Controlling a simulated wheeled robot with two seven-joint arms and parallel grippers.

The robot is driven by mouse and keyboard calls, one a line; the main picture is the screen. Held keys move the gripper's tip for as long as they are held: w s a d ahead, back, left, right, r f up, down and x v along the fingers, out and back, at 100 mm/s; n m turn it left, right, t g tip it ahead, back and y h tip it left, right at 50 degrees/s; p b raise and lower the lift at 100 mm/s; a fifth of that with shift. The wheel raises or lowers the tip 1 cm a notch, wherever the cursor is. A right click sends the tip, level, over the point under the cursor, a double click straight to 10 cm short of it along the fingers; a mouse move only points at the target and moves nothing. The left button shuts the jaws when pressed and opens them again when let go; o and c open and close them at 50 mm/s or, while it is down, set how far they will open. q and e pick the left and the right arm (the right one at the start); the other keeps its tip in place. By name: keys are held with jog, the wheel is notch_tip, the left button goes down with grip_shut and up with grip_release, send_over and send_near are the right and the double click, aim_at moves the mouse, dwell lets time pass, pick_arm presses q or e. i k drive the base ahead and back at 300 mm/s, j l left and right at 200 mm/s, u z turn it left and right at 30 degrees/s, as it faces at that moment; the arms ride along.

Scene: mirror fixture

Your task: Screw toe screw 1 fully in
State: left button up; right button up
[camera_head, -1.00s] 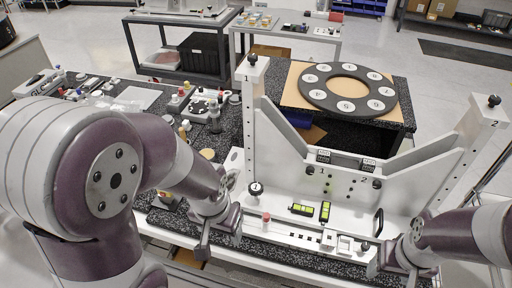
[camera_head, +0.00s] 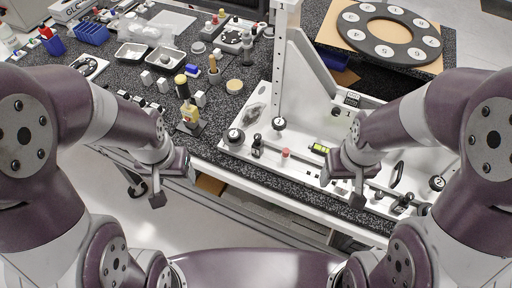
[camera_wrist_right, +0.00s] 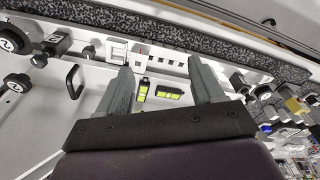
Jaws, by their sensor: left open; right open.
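A black knob with a white face marked 1 (camera_head: 235,136) stands at the left end of the white mirror fixture (camera_head: 300,138). I cannot tell for certain which is toe screw 1, nor how deep any screw sits. My left gripper (camera_head: 174,187) is open and empty, left of the fixture and apart from it. My right gripper (camera_head: 341,187) is open above the fixture's front edge. In the right wrist view its fingers (camera_wrist_right: 160,70) are apart with nothing gripped.
A knob marked 2 (camera_head: 437,183) is at the fixture's right end. Yellow-green levels (camera_wrist_right: 167,92) and a red-topped piece (camera_head: 286,153) are on the fixture. A yellow tool in a stand (camera_head: 190,115) is between the left gripper and fixture. A numbered ring (camera_head: 388,32) lies behind.

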aim_at(257, 137)
jog(key=i+j+z, duration=0.15)
jog(key=z, duration=0.15)
jog(key=i+j+z, duration=0.1)
jog(key=j+z, duration=0.15)
jog(key=j, duration=0.15)
jog(key=i+j+z, duration=0.1)
jog(key=j+z, duration=0.2)
